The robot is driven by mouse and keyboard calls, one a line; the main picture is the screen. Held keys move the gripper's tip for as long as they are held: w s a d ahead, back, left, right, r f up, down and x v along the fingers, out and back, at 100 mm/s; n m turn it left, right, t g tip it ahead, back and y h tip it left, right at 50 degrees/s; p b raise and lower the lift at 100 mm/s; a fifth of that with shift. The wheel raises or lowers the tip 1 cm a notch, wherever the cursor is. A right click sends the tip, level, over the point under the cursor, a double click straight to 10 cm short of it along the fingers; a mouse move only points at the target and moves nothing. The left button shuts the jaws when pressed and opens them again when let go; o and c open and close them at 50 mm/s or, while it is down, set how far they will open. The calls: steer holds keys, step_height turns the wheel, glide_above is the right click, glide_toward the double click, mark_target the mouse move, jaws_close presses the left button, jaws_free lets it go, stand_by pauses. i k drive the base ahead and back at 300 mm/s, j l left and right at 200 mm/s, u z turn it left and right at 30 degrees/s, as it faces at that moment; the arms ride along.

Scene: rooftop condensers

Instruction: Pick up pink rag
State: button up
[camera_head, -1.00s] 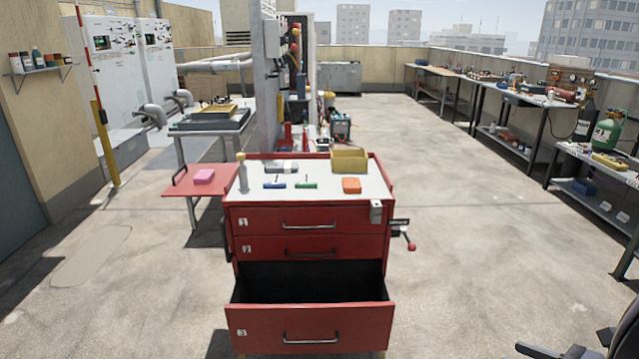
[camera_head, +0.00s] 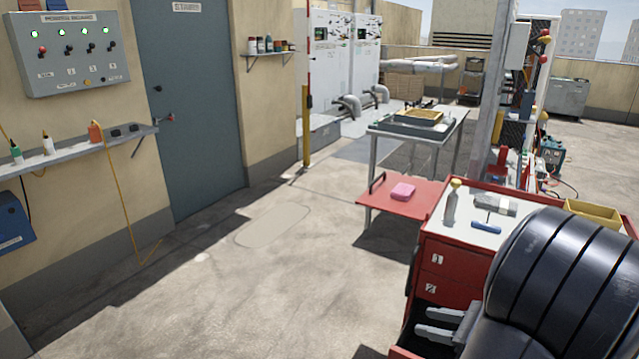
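The pink rag (camera_head: 403,192) is a small folded block. It lies on the red side shelf (camera_head: 388,203) that sticks out to the left of the red tool cart (camera_head: 452,250). My gripper (camera_head: 424,323) is at the lower right, in front of the cart and over its open bottom drawer. Its two grey fingers point left and are apart, with nothing seen between them. The gripper is well below the rag in the picture, apart from it. My dark arm hides the right part of the cart.
A metal table (camera_head: 385,128) stands behind the shelf. A wall shelf (camera_head: 75,148) and control box (camera_head: 75,50) are at left. The floor (camera_head: 250,290) left of the cart is clear.

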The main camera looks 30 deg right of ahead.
mark_target(402, 192)
steer(key=i+j+u, duration=0.15)
steer(key=i, duration=0.5)
steer(key=i+j+u, duration=0.15)
steer(key=i, duration=0.55)
steer(key=i+l+z, duration=0.2)
steer(key=z, duration=0.25)
steer(key=i+z, duration=0.75)
steer(key=z, duration=0.15)
steer(key=i+j+z, duration=0.2)
steer(key=i+z, duration=0.15)
steer(key=z, duration=0.15)
steer(key=i+z, duration=0.6)
steer(key=z, duration=0.2)
steer(key=i+j+z, duration=0.2)
steer(key=z, duration=0.2)
steer(key=i, duration=0.05)
